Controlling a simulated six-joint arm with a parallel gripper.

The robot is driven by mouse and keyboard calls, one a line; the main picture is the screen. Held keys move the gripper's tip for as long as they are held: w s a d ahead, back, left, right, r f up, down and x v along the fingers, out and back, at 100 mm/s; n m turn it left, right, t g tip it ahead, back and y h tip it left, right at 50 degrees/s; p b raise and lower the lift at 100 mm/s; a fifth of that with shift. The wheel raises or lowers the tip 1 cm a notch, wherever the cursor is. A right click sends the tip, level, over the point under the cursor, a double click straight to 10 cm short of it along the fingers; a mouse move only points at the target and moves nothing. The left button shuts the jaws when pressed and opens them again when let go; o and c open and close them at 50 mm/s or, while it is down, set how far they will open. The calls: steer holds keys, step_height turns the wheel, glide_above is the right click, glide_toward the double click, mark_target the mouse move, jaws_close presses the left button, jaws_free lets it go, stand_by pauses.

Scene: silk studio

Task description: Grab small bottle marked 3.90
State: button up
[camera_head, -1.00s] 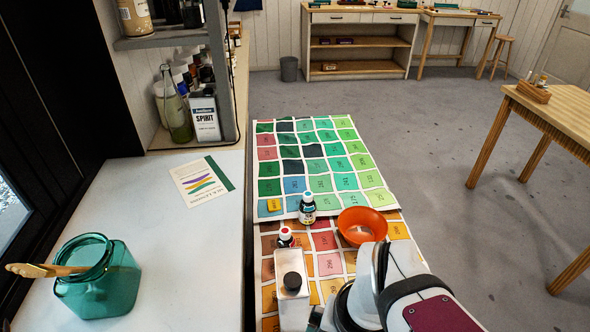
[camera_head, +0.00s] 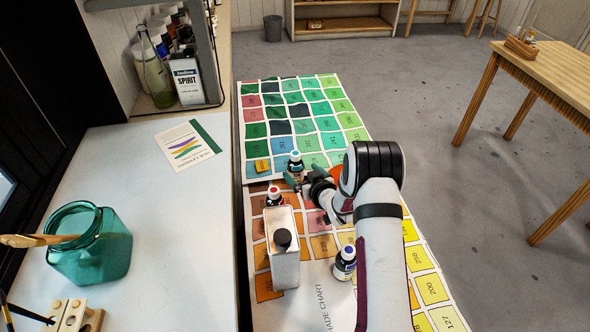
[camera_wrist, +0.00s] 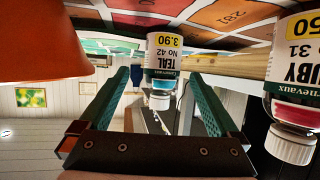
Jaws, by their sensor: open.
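The small bottle marked 3.90 (camera_wrist: 164,55) has a yellow price band and a white label reading TEAL No 42. It appears upside down in the wrist view, between the two green fingers and just ahead of them. In the head view the teal bottle (camera_head: 295,168) is a dark bottle with a blue-and-white cap, standing upright on the colour chart. My gripper (camera_head: 301,183) is open and low beside it, on its near side. The fingers (camera_wrist: 160,78) hold nothing; whether either touches the bottle is unclear.
A ruby bottle (camera_wrist: 296,65) with a red-ringed cap stands close by; it also shows in the head view (camera_head: 273,198). A metal can (camera_head: 284,262) and another small bottle (camera_head: 344,264) stand nearer. An orange bowl (camera_wrist: 40,45) is close on the other side, mostly behind my arm in the head view.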

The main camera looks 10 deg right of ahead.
mark_target(292, 163)
steer(key=x, duration=0.7)
steer(key=shift+w+a, duration=0.3)
steer(key=shift+r, duration=0.1)
jaws_close()
